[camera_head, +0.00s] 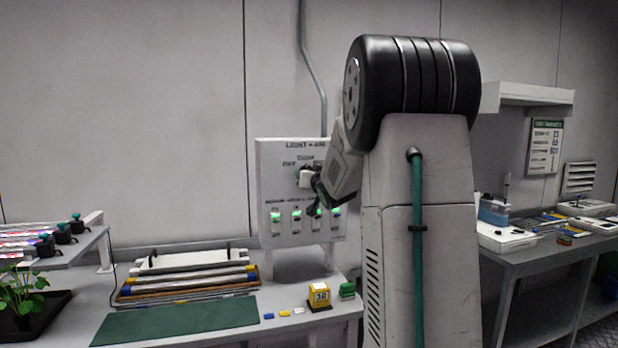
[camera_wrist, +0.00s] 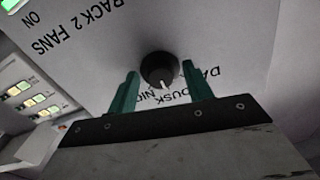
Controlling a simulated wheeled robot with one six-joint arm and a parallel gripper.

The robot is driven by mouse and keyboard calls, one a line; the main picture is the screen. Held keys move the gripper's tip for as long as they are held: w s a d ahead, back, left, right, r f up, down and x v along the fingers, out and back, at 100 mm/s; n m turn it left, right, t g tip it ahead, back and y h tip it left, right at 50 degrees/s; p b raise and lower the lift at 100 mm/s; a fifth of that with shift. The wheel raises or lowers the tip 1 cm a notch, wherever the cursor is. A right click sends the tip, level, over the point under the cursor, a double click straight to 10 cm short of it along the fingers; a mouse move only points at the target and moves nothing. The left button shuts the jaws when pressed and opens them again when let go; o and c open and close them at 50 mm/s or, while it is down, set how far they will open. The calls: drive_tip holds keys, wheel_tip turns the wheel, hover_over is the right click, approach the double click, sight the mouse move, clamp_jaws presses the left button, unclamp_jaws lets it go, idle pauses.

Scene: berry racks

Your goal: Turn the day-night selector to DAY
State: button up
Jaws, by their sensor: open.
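The day-night selector is a round black knob (camera_wrist: 158,69) with a white pointer mark, on a light panel (camera_head: 264,165) fixed at the wall. In the wrist view the lettering is upside down, and the pointer points down toward the DUSK label. The DAY label (camera_wrist: 208,74) is partly hidden at right, and the NIGHT label is partly hidden below. My gripper (camera_wrist: 160,67) is open, its two green fingers on either side of the knob with visible gaps. In the head view my gripper (camera_head: 316,188) is at the panel and hides the knob.
Several green-lit switches (camera_head: 297,218) sit low on the panel, below my gripper. A bench holds a green mat (camera_head: 178,321), stacked trays (camera_head: 188,276), a yellow block (camera_head: 319,296) and a plant (camera_head: 22,292). Another bench (camera_head: 540,249) stands at right.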

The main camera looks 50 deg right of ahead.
drive_tip(key=c, duration=1)
drive_tip(key=shift+o, duration=0.2)
drive_tip(key=shift+n, duration=0.3)
drive_tip(key=shift+r+n, duration=0.15)
drive_tip(key=shift+n, duration=4.55)
drive_tip(key=o, duration=1)
drive_tip(key=shift+a, duration=0.1)
drive_tip(key=shift+c, duration=0.2)
